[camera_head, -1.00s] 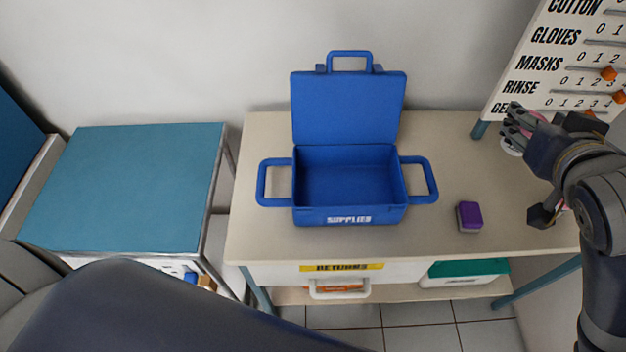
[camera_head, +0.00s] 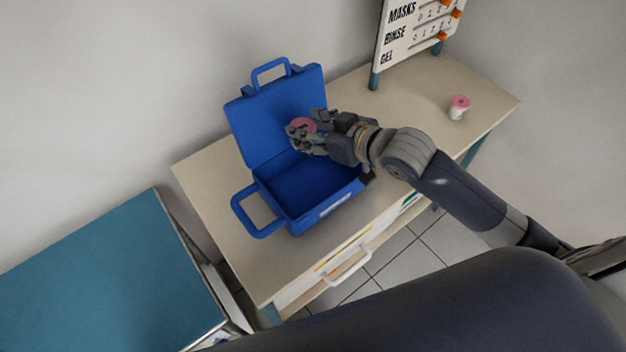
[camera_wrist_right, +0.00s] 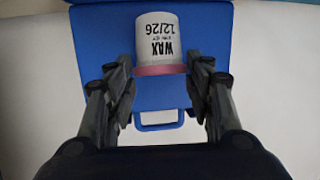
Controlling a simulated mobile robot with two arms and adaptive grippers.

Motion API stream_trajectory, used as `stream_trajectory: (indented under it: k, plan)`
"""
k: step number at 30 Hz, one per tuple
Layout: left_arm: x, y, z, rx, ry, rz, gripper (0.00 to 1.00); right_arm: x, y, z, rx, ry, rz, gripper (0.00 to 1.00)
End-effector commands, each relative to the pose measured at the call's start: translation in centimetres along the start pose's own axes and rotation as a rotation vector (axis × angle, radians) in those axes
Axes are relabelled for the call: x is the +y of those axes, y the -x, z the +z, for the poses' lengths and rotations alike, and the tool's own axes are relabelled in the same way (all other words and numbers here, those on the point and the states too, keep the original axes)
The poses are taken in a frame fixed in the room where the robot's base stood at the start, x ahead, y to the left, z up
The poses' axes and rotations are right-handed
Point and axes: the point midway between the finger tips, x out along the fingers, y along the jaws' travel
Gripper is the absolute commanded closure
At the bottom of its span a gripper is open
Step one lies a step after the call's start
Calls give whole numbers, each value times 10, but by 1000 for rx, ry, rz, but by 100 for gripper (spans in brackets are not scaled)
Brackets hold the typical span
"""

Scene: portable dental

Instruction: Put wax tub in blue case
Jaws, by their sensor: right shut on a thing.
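The wax tub is white with a pink lid and reads "WAX 12/26" in the right wrist view (camera_wrist_right: 158,42). My right gripper (camera_head: 300,137) is shut on it; the pink lid (camera_head: 303,124) shows at the fingers in the head view. In the right wrist view my fingers (camera_wrist_right: 160,77) sit on both sides of the lid. The blue case (camera_head: 290,218) stands on the table with its lid (camera_head: 262,130) raised. My gripper and the tub are over the back part of the case, in front of the raised lid. My left gripper is out of view.
Another pink-lidded white tub (camera_head: 459,108) stands at the table's right. A counter board (camera_head: 402,40) stands at the back edge. The case's left side handle (camera_head: 240,214) sticks out over the table (camera_head: 205,170). A teal-topped cabinet (camera_head: 110,280) is at the left.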

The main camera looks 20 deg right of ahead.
Motion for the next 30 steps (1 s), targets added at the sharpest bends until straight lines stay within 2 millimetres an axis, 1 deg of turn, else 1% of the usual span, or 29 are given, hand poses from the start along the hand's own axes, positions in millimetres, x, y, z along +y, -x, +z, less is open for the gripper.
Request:
stream_trajectory:
  k: [1,7,12,15,20,24,27,30]
  plan:
    - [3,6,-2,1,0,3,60,-1,1,6,-5,6,-16,76]
    - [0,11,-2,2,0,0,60,-2,-2,26,1,20,-48,76]
    - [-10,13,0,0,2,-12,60,-2,-15,56,0,20,-50,76]
    - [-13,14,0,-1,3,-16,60,-3,-22,70,1,21,-50,76]
    - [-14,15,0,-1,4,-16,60,-2,-29,83,3,22,-50,76]
    - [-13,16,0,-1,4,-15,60,-3,-38,100,2,21,-49,76]
    - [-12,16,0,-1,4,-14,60,-3,-42,110,3,23,-50,76]
    - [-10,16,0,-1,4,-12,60,-2,-43,112,4,24,-49,76]
